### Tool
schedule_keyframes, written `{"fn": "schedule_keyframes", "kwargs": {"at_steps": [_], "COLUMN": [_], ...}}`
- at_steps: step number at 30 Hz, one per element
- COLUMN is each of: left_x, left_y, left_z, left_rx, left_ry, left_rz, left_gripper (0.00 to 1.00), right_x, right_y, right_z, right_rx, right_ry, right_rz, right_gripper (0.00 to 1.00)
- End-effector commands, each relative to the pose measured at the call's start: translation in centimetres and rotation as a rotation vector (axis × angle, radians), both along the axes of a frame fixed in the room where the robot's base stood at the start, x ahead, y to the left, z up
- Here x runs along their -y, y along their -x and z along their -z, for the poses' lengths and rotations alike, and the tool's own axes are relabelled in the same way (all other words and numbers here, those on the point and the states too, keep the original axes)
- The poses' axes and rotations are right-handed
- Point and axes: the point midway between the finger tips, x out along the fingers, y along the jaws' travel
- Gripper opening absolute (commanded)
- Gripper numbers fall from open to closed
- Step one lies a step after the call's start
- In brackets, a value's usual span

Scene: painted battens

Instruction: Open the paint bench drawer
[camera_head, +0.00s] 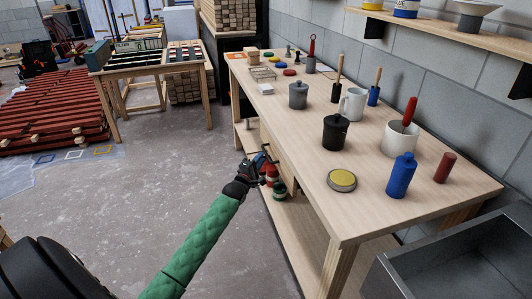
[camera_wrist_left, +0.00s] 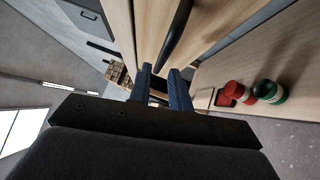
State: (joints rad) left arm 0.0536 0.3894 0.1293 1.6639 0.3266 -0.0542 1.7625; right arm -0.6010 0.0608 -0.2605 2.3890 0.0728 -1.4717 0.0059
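The paint bench (camera_head: 300,120) runs along the wall on the right in the head view. Its drawer front (camera_head: 288,168) is below the near edge of the top, partly behind my left gripper (camera_head: 264,160). I cannot tell whether the drawer stands slightly open. In the left wrist view, the pale drawer front (camera_wrist_left: 151,25) carries a dark bar handle (camera_wrist_left: 177,32). My left gripper (camera_wrist_left: 161,76) is open at the handle, whose near end appears between the fingertips with space around it. Contact is unclear. My right gripper is not in view.
Red and green cans (camera_wrist_left: 240,92) stand on the shelf below. The bench top holds a black pot (camera_head: 336,133), a blue bottle (camera_head: 401,176), a yellow-topped tin (camera_head: 342,180) and mugs. A grey sink (camera_head: 450,255) is at right. The floor (camera_head: 170,170) left of the bench is clear.

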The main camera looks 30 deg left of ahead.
Motion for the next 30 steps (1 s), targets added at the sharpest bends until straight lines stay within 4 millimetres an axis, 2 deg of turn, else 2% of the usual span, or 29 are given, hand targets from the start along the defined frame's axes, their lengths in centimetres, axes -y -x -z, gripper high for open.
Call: {"fn": "schedule_keyframes", "kwargs": {"at_steps": [3,10,15,23,24,27,30], "left_x": [-0.1,-0.4,-0.4,-0.4,-0.4,-0.4,-0.4], "left_y": [-1.8,-4.2,-5.0,-5.1,-5.1,-5.1,-5.1], "left_z": [-0.4,-0.6,-0.6,-0.6,-0.6,-0.6,-0.6], "left_rx": [0.0,-0.001,-0.003,-0.002,-0.002,-0.002,-0.003], "left_ry": [-0.001,-0.002,-0.002,-0.003,-0.003,-0.003,-0.003], "left_rz": [0.0,0.0,0.0,0.0,0.0,0.0,0.0], "left_gripper": [0.2,0.2,0.2,0.2,0.18,0.0,0.0], "right_x": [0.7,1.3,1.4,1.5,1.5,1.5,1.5], "right_y": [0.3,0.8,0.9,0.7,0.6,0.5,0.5], "right_z": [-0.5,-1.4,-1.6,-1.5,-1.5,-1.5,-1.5], "right_rx": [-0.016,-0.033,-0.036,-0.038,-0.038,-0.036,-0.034], "right_ry": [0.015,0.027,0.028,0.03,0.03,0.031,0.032], "right_rz": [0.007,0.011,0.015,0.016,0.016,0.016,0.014], "right_gripper": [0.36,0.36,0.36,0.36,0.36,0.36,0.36]}}
